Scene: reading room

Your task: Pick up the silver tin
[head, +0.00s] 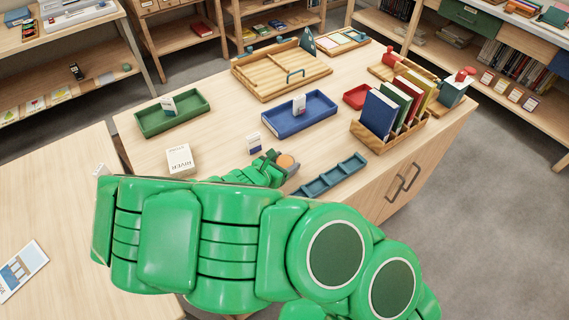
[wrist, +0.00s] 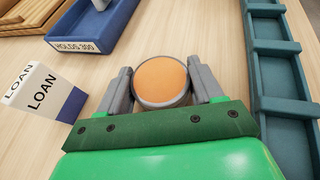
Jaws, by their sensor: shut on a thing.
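The silver tin (head: 286,161) shows an orange round top in the head view, at the end of my green arm. In the wrist view the tin (wrist: 162,80) has a grey silver rim around the orange top. My gripper (wrist: 161,72) is shut on it, with one grey finger on each side. My gripper also shows in the head view (head: 271,168), partly hidden by my arm. The tin's lower side is hidden, and I cannot tell whether it touches the table.
A white-and-blue LOAN block (wrist: 43,93) stands left of the gripper. A teal compartment tray (head: 331,177) lies close on the right. A blue HOLDS tray (head: 318,119) lies beyond. A wooden book rack (head: 377,145) is farther right, a green tray (head: 150,125) farther left.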

